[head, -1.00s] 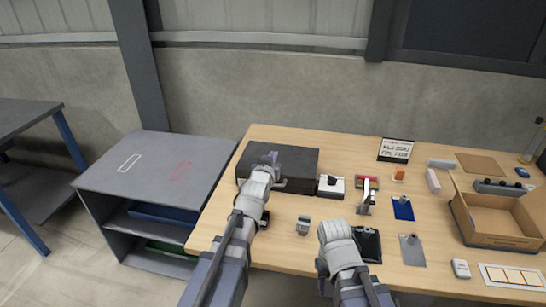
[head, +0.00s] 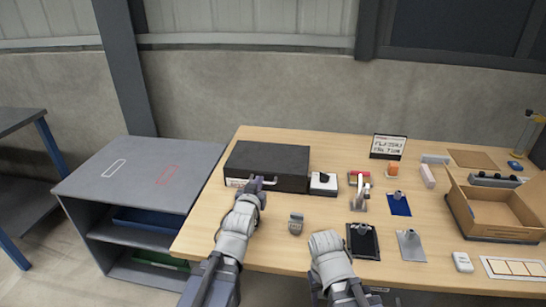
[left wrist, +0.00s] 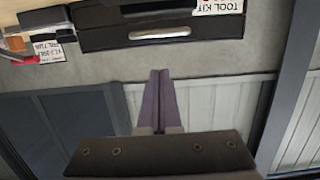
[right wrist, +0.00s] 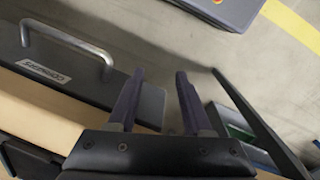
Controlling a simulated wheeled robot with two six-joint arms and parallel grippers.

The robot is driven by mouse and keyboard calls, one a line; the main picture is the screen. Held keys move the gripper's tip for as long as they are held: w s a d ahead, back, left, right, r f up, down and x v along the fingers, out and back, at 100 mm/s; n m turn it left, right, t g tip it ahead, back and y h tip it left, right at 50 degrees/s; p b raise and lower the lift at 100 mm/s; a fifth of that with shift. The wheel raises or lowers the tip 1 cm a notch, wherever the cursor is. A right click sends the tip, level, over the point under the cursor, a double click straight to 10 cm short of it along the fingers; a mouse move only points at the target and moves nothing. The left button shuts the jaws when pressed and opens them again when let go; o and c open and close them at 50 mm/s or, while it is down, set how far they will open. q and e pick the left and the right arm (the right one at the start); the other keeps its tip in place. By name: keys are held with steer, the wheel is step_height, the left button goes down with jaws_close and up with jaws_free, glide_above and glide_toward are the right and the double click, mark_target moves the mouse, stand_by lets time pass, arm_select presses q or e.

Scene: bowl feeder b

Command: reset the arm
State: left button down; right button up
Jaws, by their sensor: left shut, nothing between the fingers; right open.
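My left gripper (head: 256,184) is just in front of the black tool kit case (head: 268,160) at the left end of the table. Its purple fingers (left wrist: 159,95) are together with nothing between them in the left wrist view. That view shows the case (left wrist: 160,32) upside down, with its handle and TOOL KIT label, beyond the fingertips. My right arm ends near the table's front edge in the head view, where its fingertips are hidden. In the right wrist view my right gripper (right wrist: 158,82) has its fingers spread and empty.
A black clipboard (head: 362,242), a small grey device (head: 296,224) and a white box with a black top (head: 323,184) are near the arms. An open cardboard box (head: 492,238) stands at right. A grey drawer front with a handle (right wrist: 100,62) shows below the table.

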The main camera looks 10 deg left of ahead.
arm_select(q)
steer(key=s+d+f+g+p, duration=0.2)
steer(key=d+g+p, duration=0.1)
steer(key=s+d+f+m+g+p, duration=0.1)
steer(key=s+d+f+g, duration=0.1)
steer(key=shift+p, duration=0.35)
steer(key=s+d+f+g+p, duration=0.1)
steer(key=s, duration=0.1)
steer(key=s+d+f+g+p, duration=0.1)
steer(key=s+g, duration=0.1)
steer(key=s+d+m+g+p, duration=0.1)
steer(key=s, duration=0.1)
steer(key=shift+s+d+f, duration=0.1)
steer(key=shift+s+f, duration=0.05)
steer(key=shift+f, duration=0.25)
steer(key=s+g, duration=0.1)
steer(key=s, duration=0.1)
steer(key=s+d+g+p, duration=0.1)
steer(key=s, duration=0.1)
steer(key=s+g, duration=0.1)
steer(key=s, duration=0.1)
steer(key=shift+d+f+m+p, duration=0.25)
steer(key=shift+f+m+p, duration=0.05)
steer(key=shift+m+p, duration=0.1)
steer(key=s+r+m+g+y+p, duration=0.1)
steer(key=s+g, duration=0.3)
steer(key=s, duration=0.4)
steer(key=shift+d+p, duration=0.4)
steer(key=shift+p, duration=0.15)
